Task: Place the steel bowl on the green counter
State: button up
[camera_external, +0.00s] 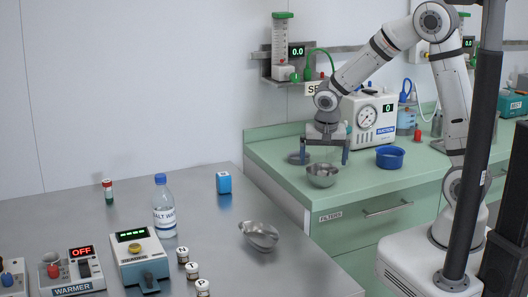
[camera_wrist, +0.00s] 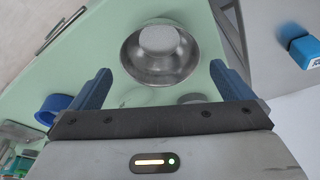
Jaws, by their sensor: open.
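The steel bowl (camera_external: 322,176) sits upright on the green counter (camera_external: 372,181), near its front left part. In the wrist view the bowl (camera_wrist: 136,65) lies just beyond the fingertips, with a pale round shape inside that may be contents or a reflection. My gripper (camera_external: 326,160) points down over the counter, directly above and behind the bowl. Its two blue fingers are spread wide with nothing between them in the wrist view (camera_wrist: 160,69). The fingers appear apart from the bowl, though the exact gap is hard to tell.
A blue bowl (camera_external: 390,157) and a suction machine (camera_external: 368,121) stand to the right and behind. A flat grey disc (camera_external: 298,158) lies beside the bowl.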

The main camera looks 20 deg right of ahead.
jog(key=v, duration=0.7)
jog(key=s+d+r+n, duration=0.1)
jog(key=s+d+n, duration=0.1)
jog(key=s+d, duration=0.5)
jog(key=s+d+r+n+y, duration=0.1)
jog(key=s+d+r+n, duration=0.1)
jog(key=s+d, duration=0.6)
jog(key=d+n, duration=0.1)
jog(key=d, duration=0.2)
jog(key=shift+d+r, duration=0.3)
